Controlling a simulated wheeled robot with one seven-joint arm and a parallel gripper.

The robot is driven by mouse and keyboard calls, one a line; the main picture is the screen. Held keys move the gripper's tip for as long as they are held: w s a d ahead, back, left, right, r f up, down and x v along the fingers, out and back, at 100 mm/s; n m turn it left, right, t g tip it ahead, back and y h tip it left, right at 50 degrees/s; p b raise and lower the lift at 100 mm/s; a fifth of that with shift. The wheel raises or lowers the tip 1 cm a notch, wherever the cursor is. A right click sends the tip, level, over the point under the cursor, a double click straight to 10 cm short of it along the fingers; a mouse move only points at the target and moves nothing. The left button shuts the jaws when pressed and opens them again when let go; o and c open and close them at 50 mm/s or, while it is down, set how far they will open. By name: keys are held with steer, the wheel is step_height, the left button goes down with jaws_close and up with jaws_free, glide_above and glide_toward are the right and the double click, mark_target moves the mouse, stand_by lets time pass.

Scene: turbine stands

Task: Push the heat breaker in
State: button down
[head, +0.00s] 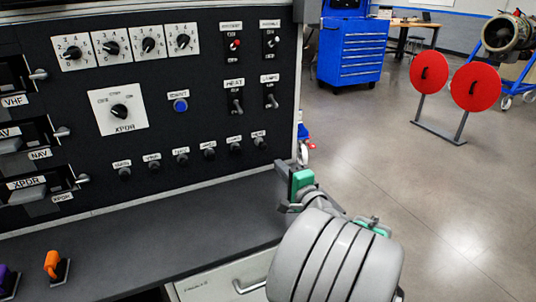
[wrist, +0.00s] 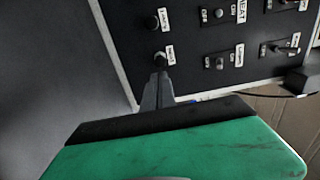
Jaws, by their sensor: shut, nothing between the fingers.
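The heat breaker is a small dark knob at the right end of the lower breaker row on the black panel; it shows in the head view (head: 259,142) and, just past my fingertips, in the wrist view (wrist: 160,61). Its small label is hard to read. My gripper (wrist: 159,80) is shut and empty, its fingertips pointing at this knob; I cannot tell whether they touch it. In the head view my gripper (head: 287,185) is at the panel's lower right corner, right of and below the knob. How far the knob sticks out is unclear.
A neighbouring breaker (wrist: 152,22) sits close beside it. The HEAT switch (head: 236,104) and LIGHTS switch (head: 270,99) are above the row. A dark ledge (head: 150,235) runs below the panel. Open floor (head: 450,200) lies to the right.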

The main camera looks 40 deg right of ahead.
steer(key=x, duration=0.8)
steer(key=shift+f, duration=0.1)
steer(key=shift+w+d, duration=0.15)
steer(key=shift+w, duration=0.15)
steer(key=shift+x, duration=0.85)
steer(key=shift+s, duration=0.15)
glide_toward(264, 147)
steer(key=v, duration=0.5)
steer(key=shift+s+f, duration=0.1)
steer(key=shift+s, duration=0.2)
